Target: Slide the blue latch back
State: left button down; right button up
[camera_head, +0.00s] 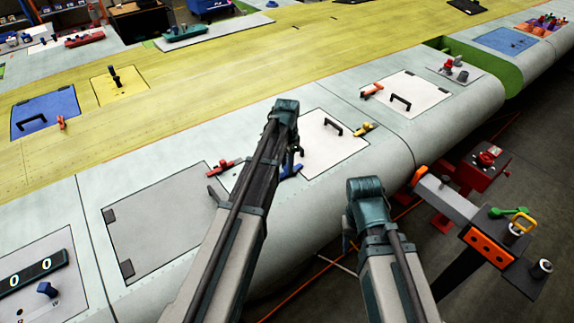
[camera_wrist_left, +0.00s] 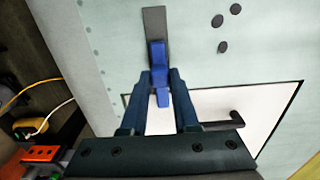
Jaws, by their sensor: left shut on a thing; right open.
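The blue latch (camera_wrist_left: 157,72) sits on a dark grey strip (camera_wrist_left: 154,20) at the edge of a white hatch panel (camera_wrist_left: 235,105) in the left wrist view. In the head view the blue latch (camera_head: 291,171) shows just beyond my left arm. My left gripper (camera_wrist_left: 160,80) is shut on the blue latch, one finger on each side of it. In the head view the left gripper (camera_head: 297,153) is partly hidden by its own wrist. My right gripper (camera_head: 350,236) is open and empty, over the wing's near edge, with its fingers mostly hidden.
The hatch has a black handle (camera_head: 333,127), and a yellow latch (camera_head: 363,129) stands at its right. A red latch (camera_head: 222,167) is left of my left arm. A red stand (camera_head: 482,177) and a tool bracket (camera_head: 490,245) stand at the right, beside the wing.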

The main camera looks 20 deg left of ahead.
dwell(0.7)
pick_arm(q)
jog(key=s+a, duration=0.2)
jog(key=s, duration=0.1)
jog(key=shift+s+a, duration=0.15)
jog(key=shift+a, duration=0.05)
jog(key=c, duration=0.7)
grip_release()
jog(key=shift+a, duration=0.1)
jog(key=shift+o, duration=0.2)
jog(key=shift+r, duration=0.15)
